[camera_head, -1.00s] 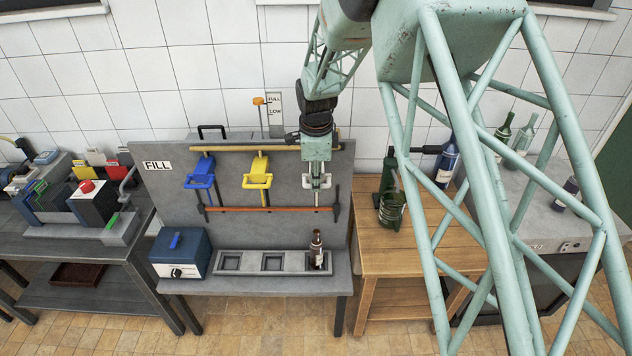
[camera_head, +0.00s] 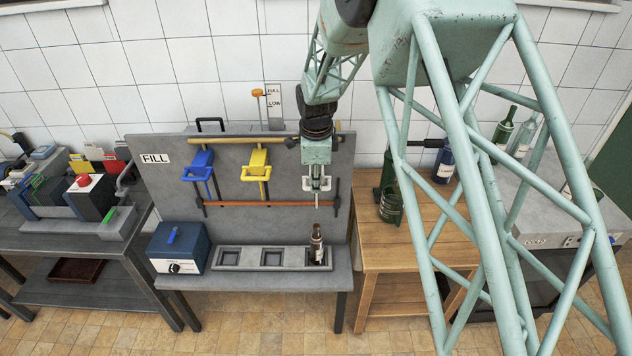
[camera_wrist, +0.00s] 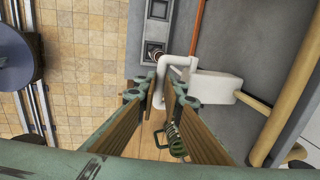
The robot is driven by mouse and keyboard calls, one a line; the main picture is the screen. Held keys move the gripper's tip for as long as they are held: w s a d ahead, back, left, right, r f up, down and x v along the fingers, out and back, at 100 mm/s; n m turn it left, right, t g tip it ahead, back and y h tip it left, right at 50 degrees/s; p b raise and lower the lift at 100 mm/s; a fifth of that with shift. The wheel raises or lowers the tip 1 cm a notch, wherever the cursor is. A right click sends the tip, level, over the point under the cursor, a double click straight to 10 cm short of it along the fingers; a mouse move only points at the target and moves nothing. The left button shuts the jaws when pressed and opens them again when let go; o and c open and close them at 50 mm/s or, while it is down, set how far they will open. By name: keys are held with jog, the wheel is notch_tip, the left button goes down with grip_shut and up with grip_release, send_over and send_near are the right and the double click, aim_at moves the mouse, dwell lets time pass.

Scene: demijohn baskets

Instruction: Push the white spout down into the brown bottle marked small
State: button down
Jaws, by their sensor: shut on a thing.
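The white spout (camera_head: 317,184) is on the grey filling board, at the right of a blue and a yellow one. My gripper (camera_head: 316,176) is at the white spout from above. In the wrist view, my gripper (camera_wrist: 160,98) is shut on part of the white spout (camera_wrist: 178,64), which bends down beyond the fingers. The brown bottle (camera_head: 317,246) stands upright in the right compartment of the grey tray, below the spout. A gap shows between spout tip and bottle mouth. The bottle's top (camera_wrist: 154,52) shows in the wrist view. Its label is too small to read.
The blue spout (camera_head: 202,160) and yellow spout (camera_head: 257,165) hang to the left. An orange bar (camera_head: 265,204) crosses the board. The tray's other two compartments are empty. A wooden table (camera_head: 425,250) with green and dark bottles stands right.

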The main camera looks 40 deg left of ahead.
notch_tip(320, 180, down, 18)
jog(key=b, duration=0.9)
jog(key=shift+b, duration=0.4)
jog(key=shift+d, duration=0.1)
jog(key=c, duration=2.7)
grip_release()
jog(key=shift+f, duration=0.15)
jog(key=shift+c, duration=0.2)
jog(key=shift+r, duration=0.4)
notch_tip(320, 180, up, 11)
jog(key=s+d, duration=0.1)
jog(key=shift+s+d+r, duration=0.15)
jog(key=shift+s+d, duration=0.05)
jog(key=shift+s, duration=0.2)
